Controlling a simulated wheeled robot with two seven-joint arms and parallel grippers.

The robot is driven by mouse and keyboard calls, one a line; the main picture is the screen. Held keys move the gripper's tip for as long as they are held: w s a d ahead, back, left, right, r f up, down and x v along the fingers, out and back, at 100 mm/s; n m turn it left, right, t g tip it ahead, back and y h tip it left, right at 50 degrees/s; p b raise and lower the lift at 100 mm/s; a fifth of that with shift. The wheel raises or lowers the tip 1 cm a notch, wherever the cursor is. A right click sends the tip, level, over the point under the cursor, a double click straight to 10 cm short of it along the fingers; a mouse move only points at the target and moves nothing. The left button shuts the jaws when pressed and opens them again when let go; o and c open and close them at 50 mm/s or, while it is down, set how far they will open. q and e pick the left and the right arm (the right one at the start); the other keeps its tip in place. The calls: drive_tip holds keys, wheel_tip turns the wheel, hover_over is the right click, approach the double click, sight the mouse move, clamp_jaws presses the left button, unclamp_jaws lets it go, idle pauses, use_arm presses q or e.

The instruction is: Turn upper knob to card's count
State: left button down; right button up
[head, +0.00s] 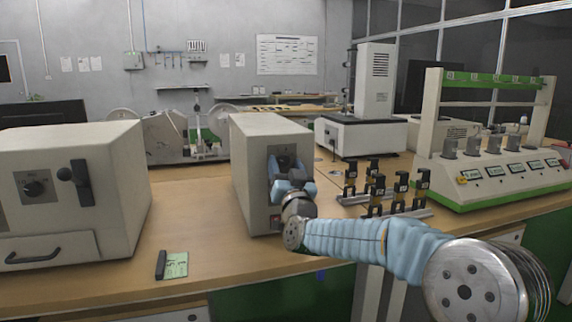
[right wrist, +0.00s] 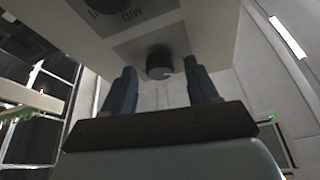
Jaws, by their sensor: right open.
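A beige box (head: 250,170) stands mid-bench, with a control panel on its front that my right gripper (head: 290,178) partly covers. In the right wrist view, a round dark knob (right wrist: 159,62) on a grey panel shows between the two fingers of my right gripper (right wrist: 159,70). The fingers are apart, one on each side of the knob; I cannot tell whether they touch it. Lettering near the knob is upside down. A green card (head: 176,264) with a black holder lies on the bench at front left; its marks are too small to read surely. My left gripper is out of view.
Another beige box (head: 65,185) with a knob and black lever stands at left. Several black-and-yellow devices (head: 375,185) stand on rails right of my gripper. A green-and-white test rig (head: 490,175) is at far right. Bench around the card is clear.

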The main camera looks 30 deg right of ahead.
drive_tip(key=shift+c, duration=0.4)
drive_tip(key=c, duration=1)
drive_tip(key=shift+o, duration=0.2)
